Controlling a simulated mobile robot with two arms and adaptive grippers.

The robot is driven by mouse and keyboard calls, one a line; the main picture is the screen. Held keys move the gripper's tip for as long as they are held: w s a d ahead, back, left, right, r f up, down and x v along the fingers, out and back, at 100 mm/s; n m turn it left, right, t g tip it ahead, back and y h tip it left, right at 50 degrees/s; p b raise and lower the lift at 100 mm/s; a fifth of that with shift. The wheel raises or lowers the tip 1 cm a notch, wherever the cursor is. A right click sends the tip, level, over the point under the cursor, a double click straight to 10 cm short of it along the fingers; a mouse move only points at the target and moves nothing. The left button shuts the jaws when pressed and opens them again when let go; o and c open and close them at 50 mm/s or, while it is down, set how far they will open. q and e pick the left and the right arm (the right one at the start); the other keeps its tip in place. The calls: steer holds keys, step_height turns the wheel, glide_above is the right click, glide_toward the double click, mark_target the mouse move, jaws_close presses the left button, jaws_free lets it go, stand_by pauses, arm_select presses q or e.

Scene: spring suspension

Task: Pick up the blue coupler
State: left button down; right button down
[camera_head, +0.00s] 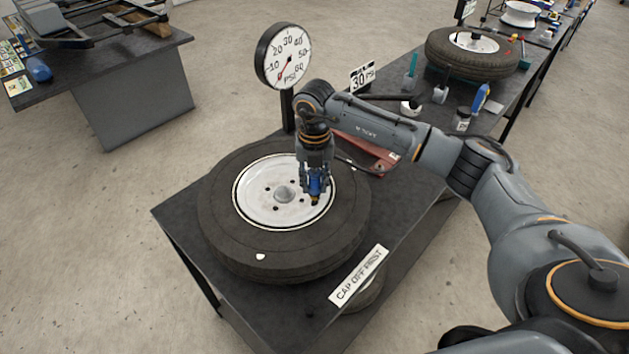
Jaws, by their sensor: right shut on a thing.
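The blue coupler (316,187) is between the fingers of my right gripper (315,194). The gripper is shut on it and points down over the right side of the white wheel rim. The coupler shows as a blue piece with a small brass-coloured tip below; the fingers partly hide it. I cannot tell whether the tip touches the rim. The wheel with its black tyre (225,220) lies flat on the dark table (180,215). My left gripper is not in view.
A round PSI gauge (284,55) stands behind the tyre. A red item (366,152) lies behind my right arm. A "CAP OFF FIRST" sign (358,276) is at the table's front right. Another tyre (440,58) and small tools are on the bench at the back right.

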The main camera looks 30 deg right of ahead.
steer(key=shift+r, duration=0.1)
steer(key=shift+r+b, duration=0.55)
steer(key=shift+b, duration=0.15)
steer(key=s+d+r+b, duration=0.1)
steer(key=s+r+b, duration=0.1)
steer(key=s+r, duration=1.2)
steer(key=shift+r, duration=0.35)
